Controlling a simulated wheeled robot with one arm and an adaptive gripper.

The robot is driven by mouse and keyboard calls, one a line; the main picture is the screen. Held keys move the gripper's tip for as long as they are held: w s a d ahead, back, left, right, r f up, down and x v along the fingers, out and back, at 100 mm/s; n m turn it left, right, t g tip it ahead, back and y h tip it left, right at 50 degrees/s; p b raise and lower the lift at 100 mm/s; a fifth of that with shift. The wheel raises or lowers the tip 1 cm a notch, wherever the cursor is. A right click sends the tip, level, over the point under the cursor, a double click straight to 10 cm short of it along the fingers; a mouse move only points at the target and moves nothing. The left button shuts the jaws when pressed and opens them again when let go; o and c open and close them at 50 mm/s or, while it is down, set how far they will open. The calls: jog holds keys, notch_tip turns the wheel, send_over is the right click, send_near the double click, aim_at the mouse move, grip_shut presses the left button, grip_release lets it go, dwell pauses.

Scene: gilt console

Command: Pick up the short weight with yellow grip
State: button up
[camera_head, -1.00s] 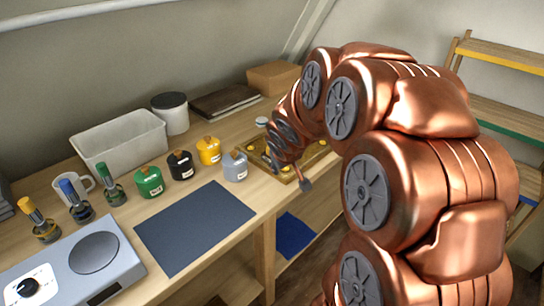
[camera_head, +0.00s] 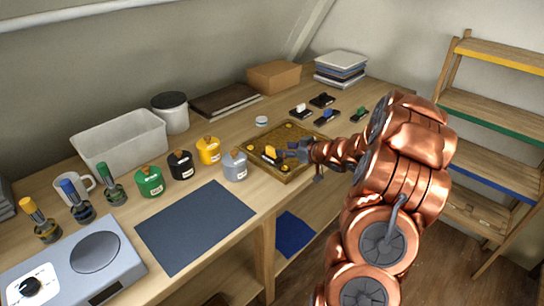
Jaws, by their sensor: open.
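The short weight with yellow grip (camera_head: 270,153) is a small dark block with an upright yellow grip. It sits on the left part of the gilt tray (camera_head: 257,139), close to the tray's front-left side. My gripper (camera_head: 284,153) is open, low over the tray, just right of the yellow grip. The fingertips are small and dark here, and I cannot tell whether they touch the grip or reach around it. My wrist and arm come in from the right and cover the tray's right part.
Similar pieces with white (camera_head: 301,111), blue (camera_head: 326,116), black (camera_head: 322,100) and green (camera_head: 358,114) grips lie behind the tray. A grey canister (camera_head: 235,166) stands close left of the tray. A dark mat (camera_head: 194,228) lies at the front, clear.

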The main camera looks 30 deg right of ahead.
aim_at(273, 149)
jog(key=shift+x, duration=1.4)
jog(key=shift+a+p+x, duration=0.25)
jog(key=shift+p+x, duration=0.55)
jog(key=shift+x, duration=1.65)
jog(key=shift+d, duration=0.1)
jog(key=shift+c, duration=0.4)
grip_shut()
